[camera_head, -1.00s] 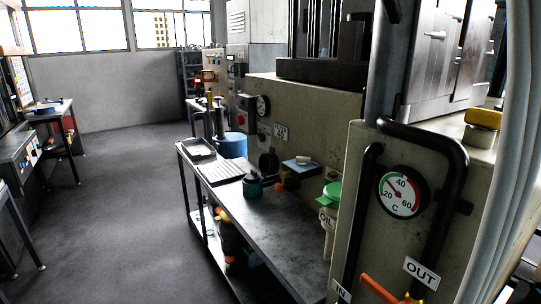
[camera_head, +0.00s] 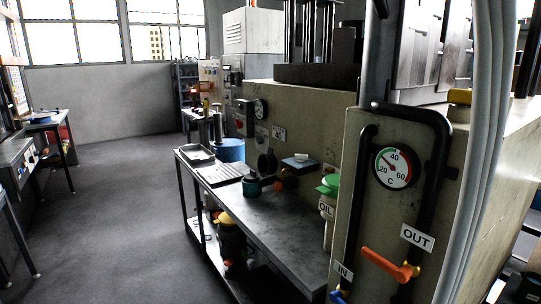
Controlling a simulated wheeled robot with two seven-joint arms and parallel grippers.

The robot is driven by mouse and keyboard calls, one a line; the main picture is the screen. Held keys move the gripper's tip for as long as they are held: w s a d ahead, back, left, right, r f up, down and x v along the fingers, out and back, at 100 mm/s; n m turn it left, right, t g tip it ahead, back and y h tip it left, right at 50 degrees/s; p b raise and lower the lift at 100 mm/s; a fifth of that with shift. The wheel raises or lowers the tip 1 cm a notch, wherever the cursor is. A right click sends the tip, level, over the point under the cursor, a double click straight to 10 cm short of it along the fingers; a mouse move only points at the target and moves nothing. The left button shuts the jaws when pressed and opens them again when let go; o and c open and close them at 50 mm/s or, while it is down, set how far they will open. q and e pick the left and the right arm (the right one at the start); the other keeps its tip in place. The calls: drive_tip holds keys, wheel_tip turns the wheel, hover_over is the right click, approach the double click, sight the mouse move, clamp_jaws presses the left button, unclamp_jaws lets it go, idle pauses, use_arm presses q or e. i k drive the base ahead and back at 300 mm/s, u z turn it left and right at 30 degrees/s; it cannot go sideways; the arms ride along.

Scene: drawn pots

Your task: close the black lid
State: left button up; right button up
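A small dark teal pot (camera_head: 251,187) stands on the dark metal bench (camera_head: 285,228) in the middle of the head view. Just behind it, a black round disc (camera_head: 266,164) stands roughly upright near the machine's side. It may be the black lid, but it is too small to tell whether it is joined to the pot. Neither of my grippers shows in this view.
A large beige machine with a dial gauge (camera_head: 395,166) and an orange valve handle (camera_head: 387,264) fills the right. Open floor (camera_head: 110,220) lies left.

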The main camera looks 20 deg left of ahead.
sight(267, 164)
drive_tip(key=u, duration=1.3)
drive_tip(key=i, duration=2)
drive_tip(key=u, duration=0.05)
